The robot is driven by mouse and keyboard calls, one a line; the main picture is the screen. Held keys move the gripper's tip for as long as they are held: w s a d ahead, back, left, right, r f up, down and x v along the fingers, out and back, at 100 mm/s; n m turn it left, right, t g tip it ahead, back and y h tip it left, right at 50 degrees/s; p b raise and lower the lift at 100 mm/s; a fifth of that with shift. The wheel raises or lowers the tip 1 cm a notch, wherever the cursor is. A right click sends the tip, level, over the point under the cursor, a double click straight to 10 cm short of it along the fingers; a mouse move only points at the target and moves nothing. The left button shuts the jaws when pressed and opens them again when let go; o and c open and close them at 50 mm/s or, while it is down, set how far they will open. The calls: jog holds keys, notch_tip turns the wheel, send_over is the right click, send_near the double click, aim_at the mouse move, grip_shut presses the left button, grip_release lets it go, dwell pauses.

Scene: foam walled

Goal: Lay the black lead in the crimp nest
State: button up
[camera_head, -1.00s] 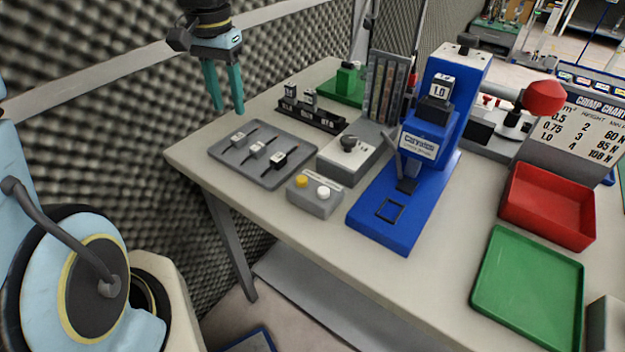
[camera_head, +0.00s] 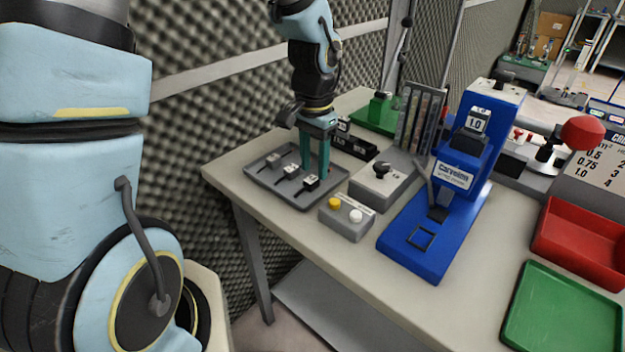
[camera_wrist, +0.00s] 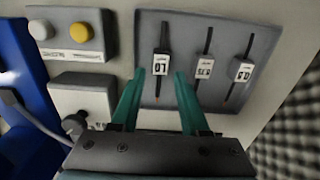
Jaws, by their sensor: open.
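Three dark leads with white tags lie on a grey tray (camera_head: 262,187). The lead tagged 1.0 (camera_wrist: 161,64) lies at the left of the row in the wrist view and nearest the front in the head view (camera_head: 311,183). My gripper (camera_head: 313,170) is open and empty above the tray, pointing down. In the wrist view its teal fingertips (camera_wrist: 158,77) stand either side of the 1.0 lead's line; I cannot tell the gap in height. The blue crimp press (camera_head: 425,235) stands to the right, with a dark block (camera_head: 437,213) below its head, perhaps the nest.
A button box (camera_head: 345,218) and a grey box with a black knob (camera_head: 380,187) stand between tray and press. A black tag rack (camera_head: 355,146) stands behind the tray. A red bin (camera_head: 575,245) and a green tray (camera_head: 560,310) are at the right.

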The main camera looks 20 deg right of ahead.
aim_at(315, 181)
jog(key=shift+f, duration=1.2)
grip_shut()
